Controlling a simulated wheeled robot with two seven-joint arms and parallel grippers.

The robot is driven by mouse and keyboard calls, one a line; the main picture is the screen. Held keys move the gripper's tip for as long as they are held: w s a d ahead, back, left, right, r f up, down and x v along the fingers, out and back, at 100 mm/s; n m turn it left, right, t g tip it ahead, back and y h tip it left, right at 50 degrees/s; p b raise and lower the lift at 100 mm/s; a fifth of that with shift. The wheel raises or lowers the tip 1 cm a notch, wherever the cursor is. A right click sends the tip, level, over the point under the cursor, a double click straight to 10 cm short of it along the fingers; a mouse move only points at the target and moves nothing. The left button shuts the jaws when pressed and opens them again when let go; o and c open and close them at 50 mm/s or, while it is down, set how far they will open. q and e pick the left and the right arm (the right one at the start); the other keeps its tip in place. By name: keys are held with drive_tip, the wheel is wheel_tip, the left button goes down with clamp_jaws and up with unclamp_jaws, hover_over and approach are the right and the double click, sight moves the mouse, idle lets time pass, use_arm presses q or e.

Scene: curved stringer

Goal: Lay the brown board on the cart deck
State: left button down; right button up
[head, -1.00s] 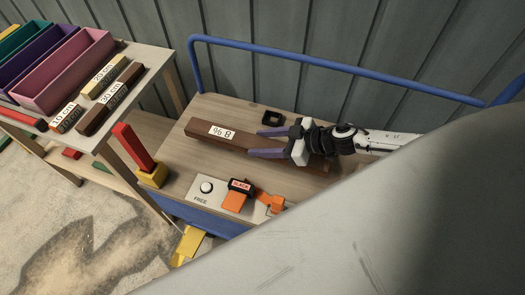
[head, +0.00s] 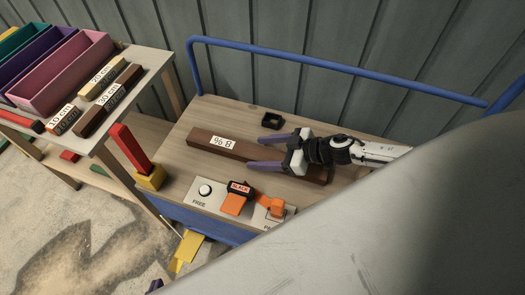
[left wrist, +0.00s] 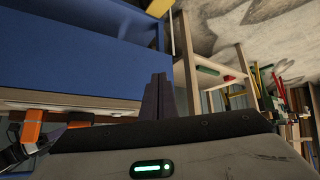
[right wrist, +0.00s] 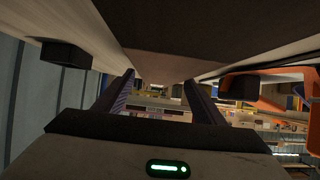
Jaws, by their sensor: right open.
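The brown board (head: 207,142), labelled "96 B", lies on the wooden cart deck (head: 180,182), lengthwise. Its right part runs under my right gripper (head: 273,152), which is open with its purple fingers spread over the board. In the right wrist view the fingers (right wrist: 160,95) stand apart, with the board's dark brown surface (right wrist: 190,35) close above them in the picture. My left gripper (left wrist: 158,97) has its fingers together with nothing visible between them, beside the cart's blue side (left wrist: 70,50). In the head view only a dark tip of it shows at the bottom edge.
A black block (head: 272,121) sits on the deck behind the board. A blue rail (head: 330,65) bounds the rear. A shelf with bins stands left.

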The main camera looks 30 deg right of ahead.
drive_tip(key=shift+r, duration=0.2)
drive_tip(key=p+v, duration=0.4)
drive_tip(key=v, duration=0.2)
drive_tip(key=shift+s+d+r, duration=0.1)
drive_tip(key=shift+s+r, duration=0.05)
drive_tip(key=shift+s+d+r, duration=0.15)
drive_tip(key=shift+s+d, duration=0.2)
